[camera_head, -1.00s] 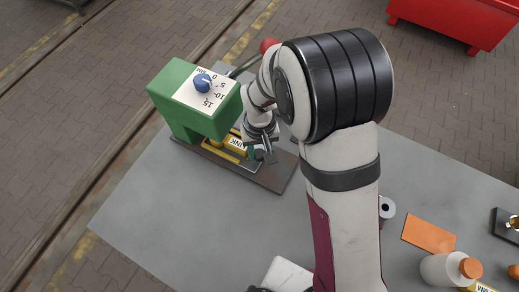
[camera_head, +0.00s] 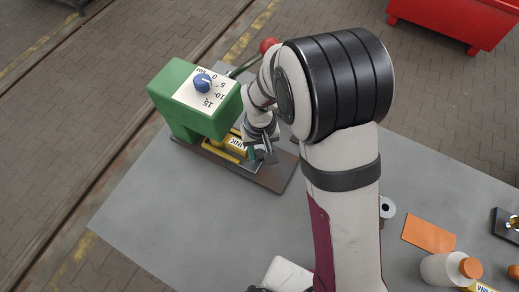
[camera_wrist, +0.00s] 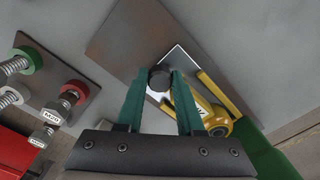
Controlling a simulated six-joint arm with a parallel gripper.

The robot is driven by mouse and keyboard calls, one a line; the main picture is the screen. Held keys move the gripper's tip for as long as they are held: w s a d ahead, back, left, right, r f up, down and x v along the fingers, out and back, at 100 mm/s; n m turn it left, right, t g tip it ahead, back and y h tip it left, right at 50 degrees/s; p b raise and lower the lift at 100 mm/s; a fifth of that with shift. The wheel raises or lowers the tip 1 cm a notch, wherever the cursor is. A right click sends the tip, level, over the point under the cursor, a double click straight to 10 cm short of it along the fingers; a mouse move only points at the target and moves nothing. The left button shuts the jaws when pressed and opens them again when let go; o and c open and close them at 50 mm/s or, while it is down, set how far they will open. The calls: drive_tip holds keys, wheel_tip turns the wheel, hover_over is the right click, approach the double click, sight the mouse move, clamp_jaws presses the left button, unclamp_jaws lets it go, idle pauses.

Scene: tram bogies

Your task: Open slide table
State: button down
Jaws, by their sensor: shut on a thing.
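The green press (camera_head: 185,115) stands on a brown base plate (camera_head: 270,178) at the left end of the grey table. Its slide table is a silver plate (camera_wrist: 179,58) between yellow rails (camera_wrist: 222,93); it reaches out of the press's open side. A yellow piece marked LINK (camera_head: 237,143) lies on it, partly under the press; it also shows in the wrist view (camera_wrist: 212,115). My gripper (camera_head: 267,152) is low beside the slide table's outer end. In the wrist view its green fingers (camera_wrist: 160,80) are shut on a dark round knob (camera_wrist: 159,77) at that end.
A lever with a red ball (camera_head: 268,45) rises behind my wrist. An orange plate (camera_head: 429,233) and a bottle with an orange cap (camera_head: 445,268) are at the right. In the wrist view, bolts with green and red collars (camera_wrist: 75,92) stand at the left. The grey table's front left is bare.

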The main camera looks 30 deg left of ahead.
drive_tip(key=d, duration=1.2)
drive_tip(key=shift+d, duration=0.4)
drive_tip(key=c, duration=0.5)
unclamp_jaws()
wheel_tip(320, 180, up, 16)
drive_tip(key=shift+f, duration=0.1)
